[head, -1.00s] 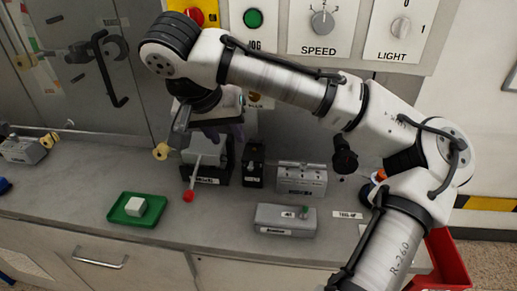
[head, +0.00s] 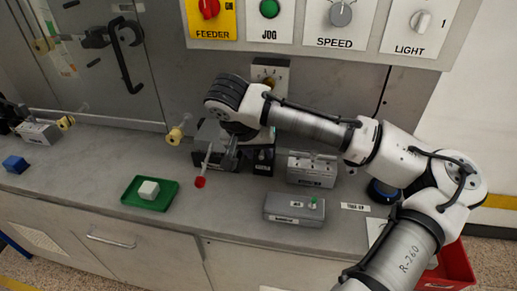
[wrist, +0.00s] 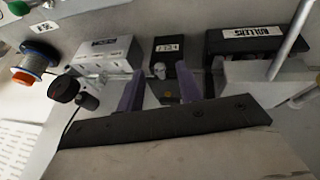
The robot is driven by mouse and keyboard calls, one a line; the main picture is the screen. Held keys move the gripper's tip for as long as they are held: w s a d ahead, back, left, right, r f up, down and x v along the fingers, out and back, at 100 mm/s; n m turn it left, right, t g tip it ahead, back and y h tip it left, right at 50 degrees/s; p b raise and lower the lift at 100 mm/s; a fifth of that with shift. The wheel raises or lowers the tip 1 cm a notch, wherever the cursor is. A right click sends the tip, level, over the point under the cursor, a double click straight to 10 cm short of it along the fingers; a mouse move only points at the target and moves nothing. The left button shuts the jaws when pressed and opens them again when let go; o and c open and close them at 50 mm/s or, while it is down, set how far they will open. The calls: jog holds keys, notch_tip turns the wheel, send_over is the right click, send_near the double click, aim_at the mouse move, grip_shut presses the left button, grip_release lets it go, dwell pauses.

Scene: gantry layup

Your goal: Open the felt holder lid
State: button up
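The felt holder is a small black box (head: 263,158) on the bench, between the rollers box and a grey labelled box. In the wrist view it (wrist: 169,52) shows a white label and a small grey knob on its near side, and its lid looks closed. My gripper (head: 231,160) is low over the bench, just left of the felt holder in the head view. In the wrist view its two purple fingers (wrist: 158,92) are apart with nothing between them, pointing towards the felt holder. Contact cannot be told.
A dark rollers box (wrist: 260,38) with a red-tipped lever (head: 200,182) stands left of the felt holder. A grey labelled box (head: 312,170) is to its right. A grey box with a green knob (head: 293,208) and a green tray (head: 134,194) with a white cube lie nearer the front.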

jog(key=shift+w+d+f, duration=0.1)
jog(key=shift+f, duration=0.15)
grip_shut()
